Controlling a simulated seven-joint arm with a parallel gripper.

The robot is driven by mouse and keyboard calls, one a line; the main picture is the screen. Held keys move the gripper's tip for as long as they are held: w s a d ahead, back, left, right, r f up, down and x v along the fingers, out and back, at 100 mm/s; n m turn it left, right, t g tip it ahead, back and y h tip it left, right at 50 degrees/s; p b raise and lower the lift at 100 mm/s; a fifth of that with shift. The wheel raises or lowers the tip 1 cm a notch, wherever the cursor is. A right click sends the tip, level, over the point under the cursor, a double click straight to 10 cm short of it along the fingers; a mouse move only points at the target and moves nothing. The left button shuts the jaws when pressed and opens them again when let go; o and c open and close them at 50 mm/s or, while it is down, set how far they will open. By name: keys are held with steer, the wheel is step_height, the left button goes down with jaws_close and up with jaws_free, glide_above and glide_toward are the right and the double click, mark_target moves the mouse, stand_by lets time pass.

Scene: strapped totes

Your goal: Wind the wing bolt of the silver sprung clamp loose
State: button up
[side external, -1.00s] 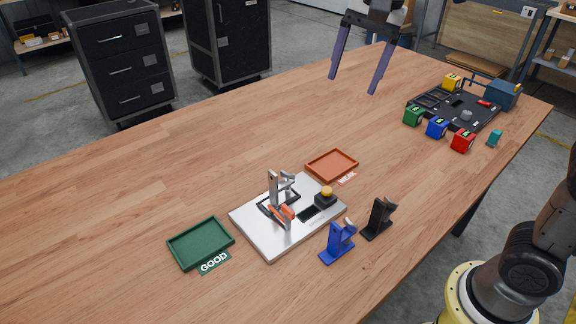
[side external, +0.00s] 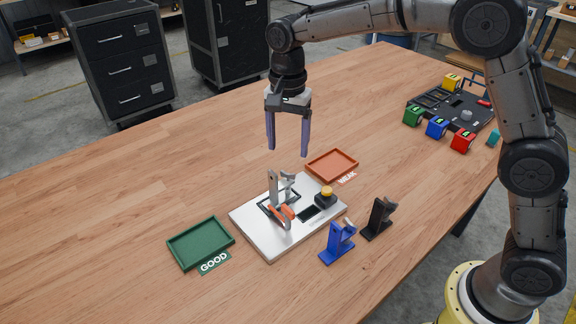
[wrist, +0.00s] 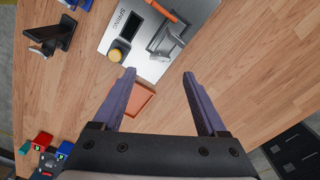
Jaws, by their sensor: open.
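The silver clamp (side external: 273,188) stands upright on a light metal plate (side external: 264,241), in a dark outlined area. An orange part (side external: 282,213) lies low at its near side; I cannot tell which part is the wing bolt. The clamp also shows in the wrist view (wrist: 166,42), ahead of the fingertips, with the orange part (wrist: 165,10) at the frame's top edge. My gripper (side external: 288,152) points down with its purple fingers apart and empty, above the far side of the clamp and touching nothing. Both fingers also show in the wrist view (wrist: 159,75).
A yellow button on a dark block (side external: 325,197) and a dark display (side external: 307,213) are on the plate. Blue (side external: 337,243) and black (side external: 378,219) clamps stand nearby. A green GOOD tray (side external: 190,262) and an orange WEAK tray (side external: 337,179) flank the plate. The table's far left is clear.

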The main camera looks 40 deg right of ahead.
mark_target(288, 172)
step_height(288, 172, down, 7)
steer(key=shift+r, duration=0.1)
stand_by(0.3)
jaws_close()
